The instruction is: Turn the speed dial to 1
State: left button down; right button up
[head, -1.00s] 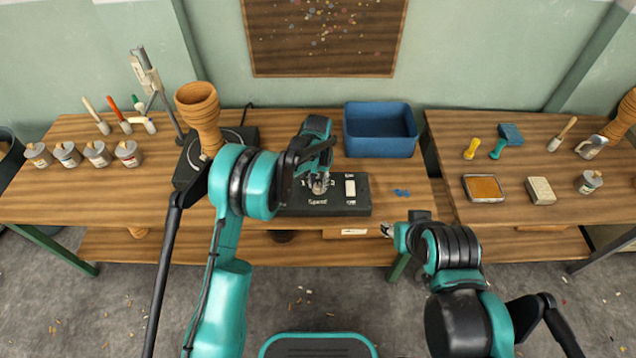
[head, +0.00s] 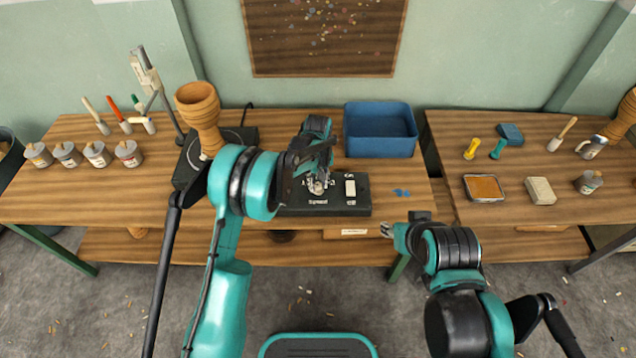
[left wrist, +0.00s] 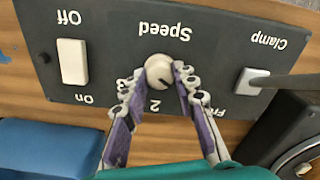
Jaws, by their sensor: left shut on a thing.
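The speed dial (left wrist: 158,70) is a small round cream knob with a dark mark on the black control panel (head: 340,207). In the left wrist view the panel appears upside down, with "Speed" above the dial and "2" below it. The dial's dark mark points toward the lower right in that view, off the line to the "2". My left gripper (head: 317,186) is shut on the dial, one finger at each side.
A white On/Off switch (left wrist: 72,62) and a Clamp/Free lever (left wrist: 252,80) flank the dial. A blue bin (head: 380,130) stands behind the panel. A wooden goblet drum body (head: 202,118) stands on the black wheel base (head: 186,165) to the left.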

aim_at(318, 185)
pick_arm(q)
jog(key=shift+n, duration=0.4)
jog(key=c, duration=1.2)
grip_release()
notch_tip(318, 185, up, 12)
jog(key=shift+f, duration=0.1)
